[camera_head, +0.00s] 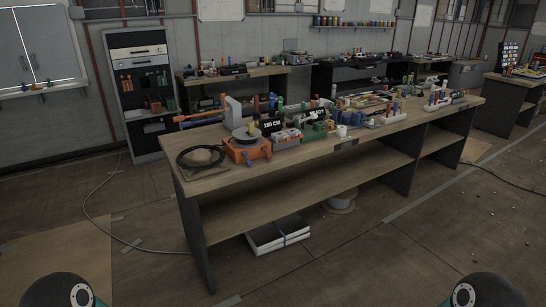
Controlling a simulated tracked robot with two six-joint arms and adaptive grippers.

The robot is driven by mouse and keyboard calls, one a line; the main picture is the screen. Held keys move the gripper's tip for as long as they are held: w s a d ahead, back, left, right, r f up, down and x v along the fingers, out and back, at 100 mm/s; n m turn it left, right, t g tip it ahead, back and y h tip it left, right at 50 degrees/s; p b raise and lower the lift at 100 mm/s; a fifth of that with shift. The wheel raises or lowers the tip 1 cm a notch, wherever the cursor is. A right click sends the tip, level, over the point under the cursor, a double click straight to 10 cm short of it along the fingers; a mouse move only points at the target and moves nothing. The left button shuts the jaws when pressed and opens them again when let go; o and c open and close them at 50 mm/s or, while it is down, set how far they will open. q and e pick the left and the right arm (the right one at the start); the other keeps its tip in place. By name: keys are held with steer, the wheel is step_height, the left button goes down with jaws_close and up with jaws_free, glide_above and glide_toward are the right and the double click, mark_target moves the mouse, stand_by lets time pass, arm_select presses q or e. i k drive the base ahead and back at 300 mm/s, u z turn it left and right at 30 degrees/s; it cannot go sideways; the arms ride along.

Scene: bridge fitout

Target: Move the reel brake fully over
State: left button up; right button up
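An orange unit (246,150) with a round grey disc on top sits at the near left end of the long workbench (215,180). It looks like the reel. A grey upright plate (233,112) stands behind it. A long orange bar (200,117) reaches left from near the plate; I cannot tell whether it is the brake lever. The brake and its position are too small to make out. Rounded dark parts of my arms show at the bottom left and bottom right corners, well short of the bench. Neither gripper's fingers are in view.
A dark coiled cable (202,157) lies left of the orange unit. Many small tools and parts crowd the bench top to the right. A white box (277,234) and a spool (341,203) are under the bench. A cable (91,215) crosses the floor at left. The floor in front is clear.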

mark_target(268, 156)
steer(key=z, duration=0.35)
steer(key=i, duration=2.15)
steer(key=u, duration=0.35)
